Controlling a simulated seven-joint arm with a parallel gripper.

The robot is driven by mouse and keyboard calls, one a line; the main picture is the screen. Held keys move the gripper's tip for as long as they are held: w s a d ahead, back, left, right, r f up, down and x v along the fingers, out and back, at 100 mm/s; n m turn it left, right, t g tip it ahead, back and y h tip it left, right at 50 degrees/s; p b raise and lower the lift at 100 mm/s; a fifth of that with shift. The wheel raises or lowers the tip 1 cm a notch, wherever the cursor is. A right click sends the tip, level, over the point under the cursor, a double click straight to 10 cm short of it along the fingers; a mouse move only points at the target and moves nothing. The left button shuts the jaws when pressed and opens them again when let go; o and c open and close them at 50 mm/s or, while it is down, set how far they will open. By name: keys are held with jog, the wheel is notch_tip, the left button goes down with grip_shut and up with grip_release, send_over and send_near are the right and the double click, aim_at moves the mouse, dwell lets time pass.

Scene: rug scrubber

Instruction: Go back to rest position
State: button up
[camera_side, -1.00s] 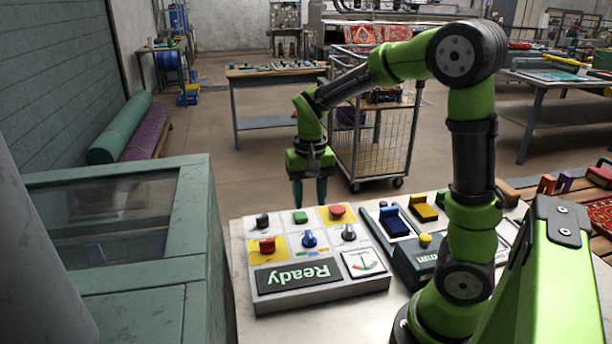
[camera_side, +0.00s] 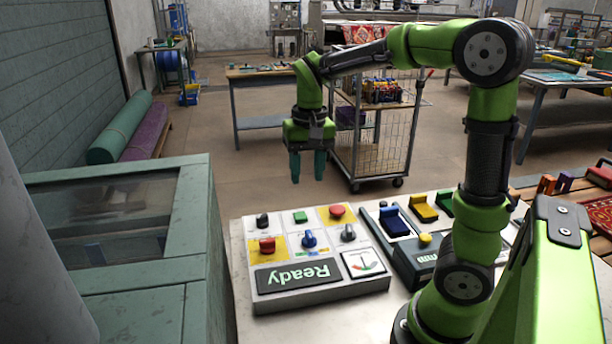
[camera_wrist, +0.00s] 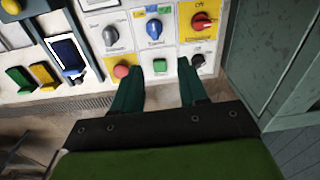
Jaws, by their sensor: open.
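My gripper (camera_side: 308,166) hangs in the air above and behind the far edge of the control panel (camera_side: 320,296), pointing down. Its two dark green fingers are apart with nothing between them. In the wrist view my gripper (camera_wrist: 162,80) shows the same gap, with a green button (camera_wrist: 160,66) of the panel seen beyond it. The panel carries red buttons, a blue knob (camera_side: 309,240), a dial gauge (camera_side: 363,262) and a display (camera_side: 295,276) reading "Ready". The fingers touch nothing.
A teal machine cabinet (camera_side: 190,250) stands left of the panel. Blue and yellow rocker switches (camera_side: 423,208) sit to the right. A wire cart (camera_side: 385,150) and a workbench (camera_side: 262,76) stand behind. Open floor lies between cabinet and cart.

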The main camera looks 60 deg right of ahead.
jog(key=s+a+r+n+t+y, duration=0.2)
jog(key=s+a+n+t, duration=0.2)
jog(key=s+a, duration=0.6)
jog(key=a+t, duration=0.2)
jog(key=shift+r+t, duration=0.25)
jog(key=shift+t, duration=0.15)
